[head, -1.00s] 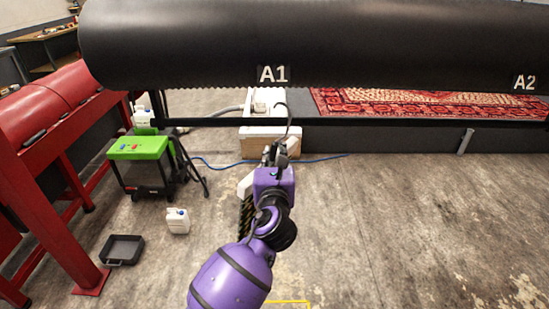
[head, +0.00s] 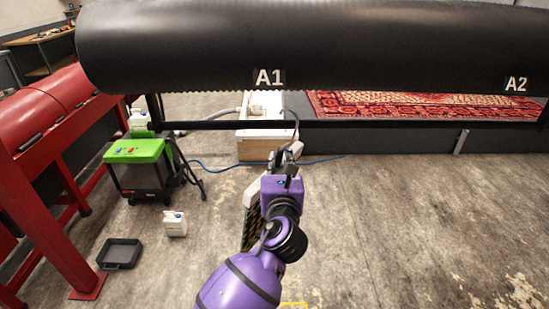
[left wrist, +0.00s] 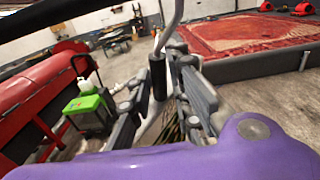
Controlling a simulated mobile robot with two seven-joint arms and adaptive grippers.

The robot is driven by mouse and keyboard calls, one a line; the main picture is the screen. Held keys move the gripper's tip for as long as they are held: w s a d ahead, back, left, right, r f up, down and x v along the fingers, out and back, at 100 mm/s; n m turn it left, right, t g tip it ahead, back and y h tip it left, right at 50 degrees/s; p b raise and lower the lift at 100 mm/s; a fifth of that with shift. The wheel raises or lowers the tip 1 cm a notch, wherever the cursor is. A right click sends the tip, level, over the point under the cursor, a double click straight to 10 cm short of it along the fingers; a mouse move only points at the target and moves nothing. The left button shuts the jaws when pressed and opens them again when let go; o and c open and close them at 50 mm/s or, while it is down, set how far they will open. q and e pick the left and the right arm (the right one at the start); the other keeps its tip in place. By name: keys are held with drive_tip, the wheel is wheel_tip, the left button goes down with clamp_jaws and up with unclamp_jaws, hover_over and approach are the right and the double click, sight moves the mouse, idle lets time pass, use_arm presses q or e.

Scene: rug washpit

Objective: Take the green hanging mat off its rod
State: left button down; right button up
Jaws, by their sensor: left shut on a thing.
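No green hanging mat can be made out in either view. My left gripper (head: 289,152) is in the middle of the head view, in front of a white box on a wooden base. In the left wrist view the gripper (left wrist: 172,95) has its fingers around a black cylindrical grip (left wrist: 158,76). A thin grey curved rod (left wrist: 172,24) rises from this grip. A white part and a black-and-yellow striped part (head: 250,228) show below the gripper, partly hidden by my arm; whether they belong to the held thing is unclear. My right gripper is out of view.
A large black roll (head: 180,45) marked A1 and A2 spans the top. A red patterned rug (head: 420,104) lies behind a low dark wall. Floor at right is clear.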

use_arm(q)
drive_tip(key=s+d, duration=0.7)
drive_tip(key=s, duration=0.1)
drive_tip(key=shift+s+d, duration=0.2)
drive_tip(key=shift+d, duration=0.2)
idle(0.6)
drive_tip(key=shift+r, duration=0.1)
